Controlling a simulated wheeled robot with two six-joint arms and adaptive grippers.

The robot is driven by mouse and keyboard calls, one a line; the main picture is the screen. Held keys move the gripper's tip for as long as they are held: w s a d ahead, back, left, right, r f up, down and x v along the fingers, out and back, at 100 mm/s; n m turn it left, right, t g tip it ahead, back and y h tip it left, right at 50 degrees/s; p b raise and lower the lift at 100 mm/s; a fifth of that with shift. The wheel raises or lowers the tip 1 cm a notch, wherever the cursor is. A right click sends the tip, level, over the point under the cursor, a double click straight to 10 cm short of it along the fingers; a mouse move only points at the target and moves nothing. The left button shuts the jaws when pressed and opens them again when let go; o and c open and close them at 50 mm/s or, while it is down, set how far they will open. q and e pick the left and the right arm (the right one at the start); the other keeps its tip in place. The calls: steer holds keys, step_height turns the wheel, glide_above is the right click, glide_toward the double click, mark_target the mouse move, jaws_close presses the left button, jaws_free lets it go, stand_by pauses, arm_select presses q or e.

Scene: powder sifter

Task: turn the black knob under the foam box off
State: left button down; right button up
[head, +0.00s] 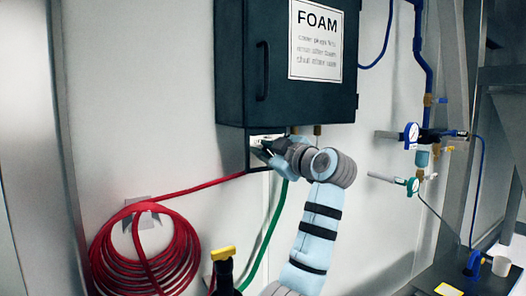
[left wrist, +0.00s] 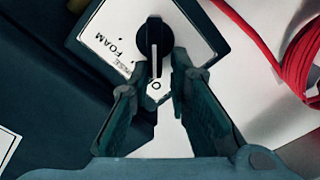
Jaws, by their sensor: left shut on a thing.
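The dark foam box (head: 235,70) hangs on the wall, with a white FOAM sign (head: 316,40) and a handle on its door. My left gripper (head: 264,150) is just below the box's lower left. The knob is hidden in the head view. In the left wrist view, the black knob (left wrist: 153,36) sits on a white label plate (left wrist: 108,22) lettered FOAM. Its white pointer line is toward the O mark. My left gripper (left wrist: 158,72) is shut on the knob, one finger on each side. My right gripper is in neither view.
A coiled red hose (head: 145,255) hangs at the left; its line runs to the box's underside. A green hose (head: 270,232) descends beside my left arm. Gauges and blue piping (head: 424,130) are on the right. A black object with a yellow top (head: 223,254) stands at the bottom.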

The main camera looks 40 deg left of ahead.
arm_select(q)
steer(key=shift+r, duration=0.2)
steer(key=c, duration=1.7)
jaws_free()
steer(key=shift+w+d, duration=0.1)
steer(key=shift+w, duration=0.05)
steer(key=shift+w+d+f, duration=0.1)
steer(key=shift+w+d, duration=0.05)
steer(key=shift+d, duration=0.05)
steer(key=shift+a, duration=0.1)
steer(key=v, duration=1.2)
